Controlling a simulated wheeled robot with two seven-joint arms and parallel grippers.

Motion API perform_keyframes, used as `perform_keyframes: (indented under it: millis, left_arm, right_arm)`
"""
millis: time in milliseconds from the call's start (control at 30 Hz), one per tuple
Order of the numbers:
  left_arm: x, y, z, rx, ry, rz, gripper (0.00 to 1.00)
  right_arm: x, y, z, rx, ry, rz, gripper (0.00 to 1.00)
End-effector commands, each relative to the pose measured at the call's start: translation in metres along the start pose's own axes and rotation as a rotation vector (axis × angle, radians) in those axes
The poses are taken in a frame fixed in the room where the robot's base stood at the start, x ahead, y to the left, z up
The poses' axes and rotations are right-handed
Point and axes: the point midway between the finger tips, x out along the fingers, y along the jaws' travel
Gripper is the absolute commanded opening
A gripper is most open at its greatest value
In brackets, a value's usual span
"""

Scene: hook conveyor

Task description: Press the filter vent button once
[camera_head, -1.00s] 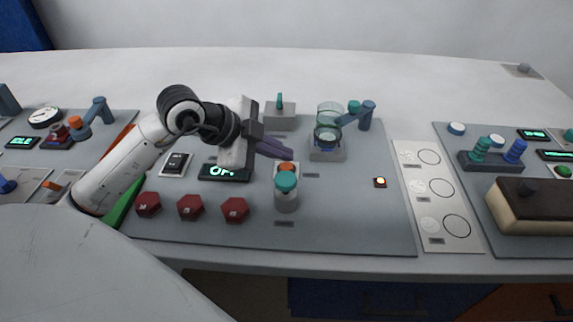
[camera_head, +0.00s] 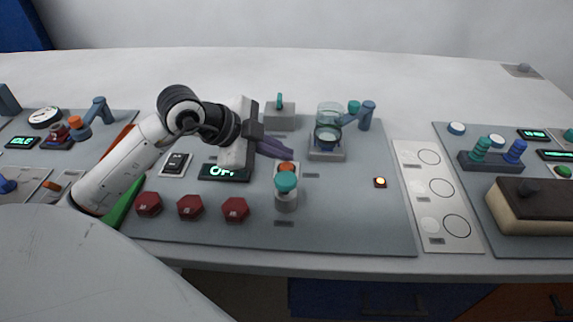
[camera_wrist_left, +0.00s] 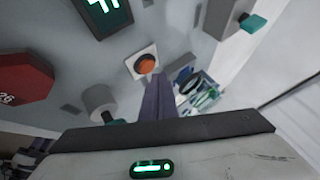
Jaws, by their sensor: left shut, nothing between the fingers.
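An orange-red round button (camera_head: 286,167) sits on a white square plate on the grey panel, partly behind a teal-capped grey cylinder. The button also shows in the left wrist view (camera_wrist_left: 146,64). I cannot read a label on it. My left gripper (camera_head: 288,155) is shut and empty. Its purple fingers point at the button, with the tips right beside it in the left wrist view (camera_wrist_left: 157,80). I cannot tell whether they touch it. A glass vessel (camera_head: 328,118) stands on a grey base behind and right of the button. My right gripper is not in view.
The teal-capped cylinder (camera_head: 286,190) stands just in front of the button. Red hexagonal pieces (camera_head: 190,207) lie at the front left, near a lit green display (camera_head: 224,173). The panel's front right is clear.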

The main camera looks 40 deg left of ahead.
Motion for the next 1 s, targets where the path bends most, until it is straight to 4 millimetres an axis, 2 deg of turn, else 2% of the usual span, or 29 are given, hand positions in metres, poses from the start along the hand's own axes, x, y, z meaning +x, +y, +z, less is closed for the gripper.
perform_keyframes:
  millis: [1000]
  left_arm:
    - [0.0082, 0.006, 0.0061, 0.0, 0.0, 0.0, 0.0]
  right_arm:
    - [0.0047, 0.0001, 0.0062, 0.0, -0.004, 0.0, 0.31]
